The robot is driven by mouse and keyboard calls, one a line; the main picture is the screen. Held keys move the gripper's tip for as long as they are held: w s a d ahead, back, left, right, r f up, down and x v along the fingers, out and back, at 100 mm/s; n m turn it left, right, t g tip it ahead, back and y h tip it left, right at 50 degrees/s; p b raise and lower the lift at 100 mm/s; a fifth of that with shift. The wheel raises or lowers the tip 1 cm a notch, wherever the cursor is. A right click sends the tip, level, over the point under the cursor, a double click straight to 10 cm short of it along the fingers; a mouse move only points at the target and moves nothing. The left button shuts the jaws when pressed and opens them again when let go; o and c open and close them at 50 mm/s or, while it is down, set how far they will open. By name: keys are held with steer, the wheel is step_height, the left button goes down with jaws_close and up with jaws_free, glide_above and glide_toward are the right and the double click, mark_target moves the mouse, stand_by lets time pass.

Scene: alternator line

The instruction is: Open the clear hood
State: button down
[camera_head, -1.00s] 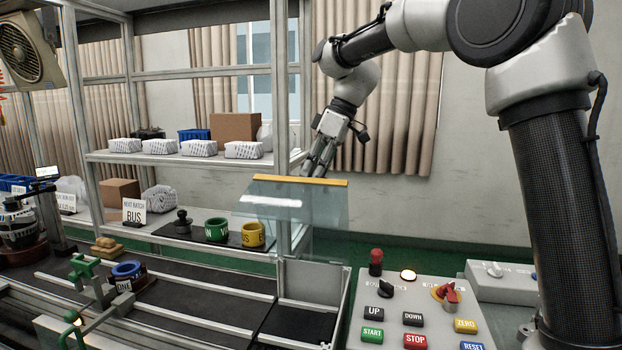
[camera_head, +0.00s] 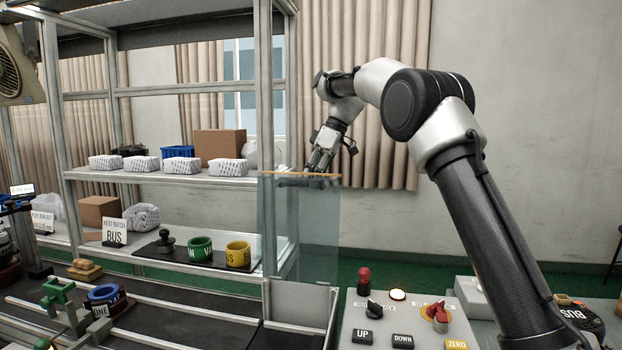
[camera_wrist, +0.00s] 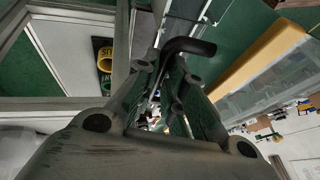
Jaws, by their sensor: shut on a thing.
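The clear hood (camera_head: 312,235) is a see-through panel with a yellow top edge. It stands nearly upright at the right end of the line, over the grey-walled bay. A dark bar handle (camera_head: 300,184) shows just below its top edge. My gripper (camera_head: 317,172) reaches down from behind the panel's top and is shut on the handle. In the wrist view, the curved dark handle (camera_wrist: 190,46) lies at my fingertips (camera_wrist: 170,75), and the hood's yellow edge (camera_wrist: 255,58) runs along the right. The fingers partly hide the grip.
A shelf post (camera_head: 265,110) stands close left of my gripper. Green and yellow rings (camera_head: 238,254) sit on a dark mat (camera_head: 147,251) left of the hood. The control box (camera_head: 376,310) with buttons stands at the lower right. The wall side behind the gripper is open.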

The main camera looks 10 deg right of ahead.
steer(key=c, duration=1.5)
jaws_free()
steer(key=shift+f, duration=0.1)
steer(key=shift+v, duration=3.8)
